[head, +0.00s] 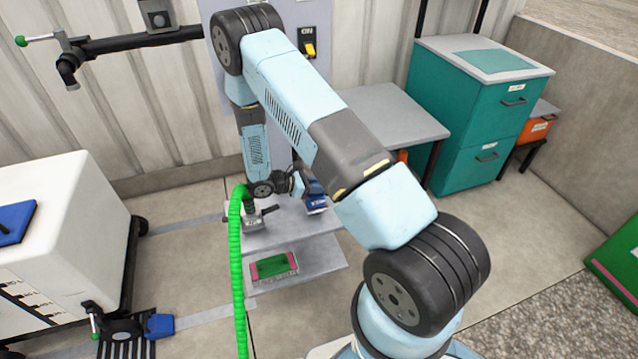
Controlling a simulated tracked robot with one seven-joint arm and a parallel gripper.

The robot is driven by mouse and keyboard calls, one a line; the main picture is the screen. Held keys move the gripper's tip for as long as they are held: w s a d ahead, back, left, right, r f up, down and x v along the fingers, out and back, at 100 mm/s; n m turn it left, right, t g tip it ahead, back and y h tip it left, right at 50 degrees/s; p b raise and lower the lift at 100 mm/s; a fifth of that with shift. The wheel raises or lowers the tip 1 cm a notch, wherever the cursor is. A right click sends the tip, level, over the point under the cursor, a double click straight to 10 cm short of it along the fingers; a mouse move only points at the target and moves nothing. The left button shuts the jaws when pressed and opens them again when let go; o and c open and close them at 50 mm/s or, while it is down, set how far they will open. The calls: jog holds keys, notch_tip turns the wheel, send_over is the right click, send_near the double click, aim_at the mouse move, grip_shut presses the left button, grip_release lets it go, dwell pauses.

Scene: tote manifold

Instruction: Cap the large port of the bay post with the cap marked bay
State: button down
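My arm reaches up from the lower right, bends at the top and comes down over a low grey bench (290,228). My gripper (297,184) is small and partly hidden behind my arm above this bench; its fingers cannot be made out. A blue item with a white label (317,204) shows beside it, partly covered by my arm; the lettering is too small to read. A grey fitting with a dark lever (252,220) is on the bench below the wrist, at the top end of a green hose (237,270). I cannot make out the bay post's port or the cap marked bay.
A green and pink tray (258,272) is on the lower shelf. A dark pipe with a green-tipped handle (130,41) is on the wall. A teal cabinet (470,110) stands right.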

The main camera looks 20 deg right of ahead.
jog(key=shift+f, duration=0.2)
jog(key=c, duration=0.8)
grip_release()
jog(key=shift+a, duration=0.1)
jog(key=v, duration=1.3)
jog(key=shift+a+r, duration=0.15)
jog(key=shift+a, duration=0.1)
